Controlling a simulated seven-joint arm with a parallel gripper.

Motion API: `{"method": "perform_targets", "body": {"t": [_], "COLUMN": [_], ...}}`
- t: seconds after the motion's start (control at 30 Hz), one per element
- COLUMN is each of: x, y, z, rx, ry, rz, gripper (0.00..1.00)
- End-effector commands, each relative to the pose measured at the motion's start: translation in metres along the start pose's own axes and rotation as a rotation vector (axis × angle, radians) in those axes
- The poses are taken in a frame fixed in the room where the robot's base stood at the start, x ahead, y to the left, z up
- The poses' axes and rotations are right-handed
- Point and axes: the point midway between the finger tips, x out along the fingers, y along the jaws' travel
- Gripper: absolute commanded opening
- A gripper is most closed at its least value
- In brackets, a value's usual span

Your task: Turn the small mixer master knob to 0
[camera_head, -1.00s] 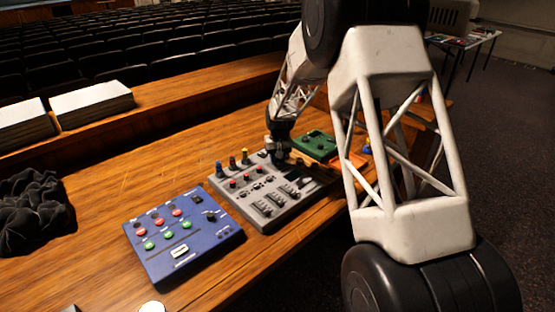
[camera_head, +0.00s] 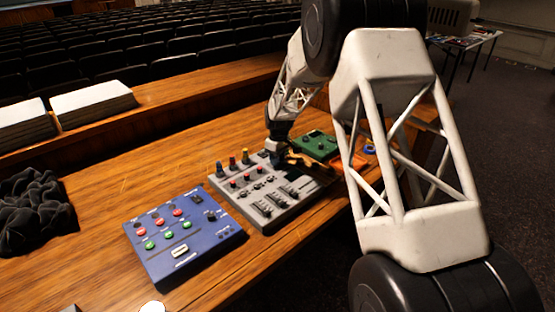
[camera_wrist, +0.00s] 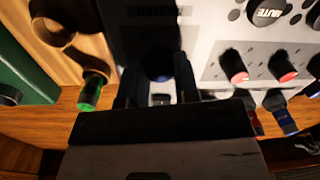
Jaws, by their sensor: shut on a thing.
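The grey mixer (camera_head: 249,207) lies on the wooden desk, with small knobs, faders and coloured plugs along its back edge. My gripper (camera_head: 277,158) is down at its far right corner. In the wrist view, my gripper's two dark fingers (camera_wrist: 157,92) stand on either side of a dark knob (camera_wrist: 158,66), and the gripper is shut on it. The knob's pointer and scale cannot be read; the fingers and shadow hide much of it. Red-capped knobs (camera_wrist: 234,67) and the grey mixer's pale panel (camera_wrist: 208,62) show to the right.
A green-capped plug (camera_wrist: 90,92) stands close left of the fingers. A green box (camera_head: 318,146) sits just beyond the mixer. A blue button box (camera_head: 178,262) lies in front left. Dark cloth (camera_head: 34,212) and paper stacks (camera_head: 92,102) lie further left. Bare desk lies between.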

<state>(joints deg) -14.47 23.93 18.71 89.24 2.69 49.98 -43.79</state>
Motion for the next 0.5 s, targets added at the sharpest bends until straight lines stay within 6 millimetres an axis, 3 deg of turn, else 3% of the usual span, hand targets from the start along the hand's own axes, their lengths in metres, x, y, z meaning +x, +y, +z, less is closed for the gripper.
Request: {"method": "perform_targets", "body": {"t": [0.4,0.43,0.5], "x": [-0.0010,-0.0010,-0.0009], "y": [0.0000,0.0000,0.0000], "z": [-0.0006,-0.0005,-0.0005], "rx": [-0.012,-0.012,-0.012], "ry": [0.000,0.000,0.000], "rz": [0.001,0.001,0.001], "gripper": [0.05,0.30,0.41]}}
